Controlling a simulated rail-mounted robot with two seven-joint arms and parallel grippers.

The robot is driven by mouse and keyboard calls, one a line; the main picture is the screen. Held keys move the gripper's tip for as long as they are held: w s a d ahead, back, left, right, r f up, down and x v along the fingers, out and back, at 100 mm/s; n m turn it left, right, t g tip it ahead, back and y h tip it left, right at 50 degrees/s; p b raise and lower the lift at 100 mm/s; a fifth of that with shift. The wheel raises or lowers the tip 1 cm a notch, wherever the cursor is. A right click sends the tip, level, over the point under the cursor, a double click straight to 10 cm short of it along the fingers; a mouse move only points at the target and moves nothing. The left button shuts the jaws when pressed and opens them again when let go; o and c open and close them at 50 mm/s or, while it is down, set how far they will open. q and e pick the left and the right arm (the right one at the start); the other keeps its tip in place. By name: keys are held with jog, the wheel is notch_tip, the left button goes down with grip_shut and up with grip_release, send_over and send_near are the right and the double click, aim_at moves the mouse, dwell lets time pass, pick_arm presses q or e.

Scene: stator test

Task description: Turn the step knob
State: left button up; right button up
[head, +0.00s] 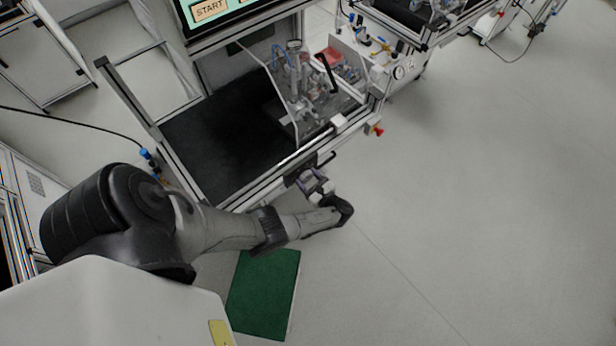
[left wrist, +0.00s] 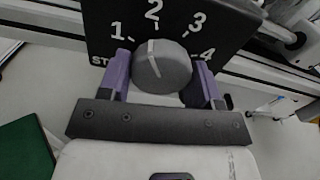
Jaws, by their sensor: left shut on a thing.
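The step knob (left wrist: 163,68) is a round grey knob with a white pointer line, on a black dial plate (left wrist: 105,22) marked ST, 1, 2, 3 and 4. The pointer line points up, roughly at the 2. My left gripper (left wrist: 164,82) has its two purple fingers on either side of the knob and is shut on it. In the head view my left gripper (head: 314,181) is at the front edge of the workstation; the knob cannot be made out there. My right gripper is not in view.
The workstation (head: 215,135) has a black top and an aluminium frame. A clear guard and a test fixture (head: 300,75) stand on its right side. A red-and-yellow knob (head: 376,130) sits on the right corner. A green mat (head: 263,295) lies below my arm. The floor to the right is clear.

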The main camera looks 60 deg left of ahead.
pick_arm(q)
jog(key=shift+m, duration=0.8)
jog(key=shift+p, duration=0.3)
jog(key=o, duration=0.9)
jog(key=shift+d, duration=0.1)
jog(key=shift+b+v, duration=1.1)
jog(key=shift+v, duration=5.75)
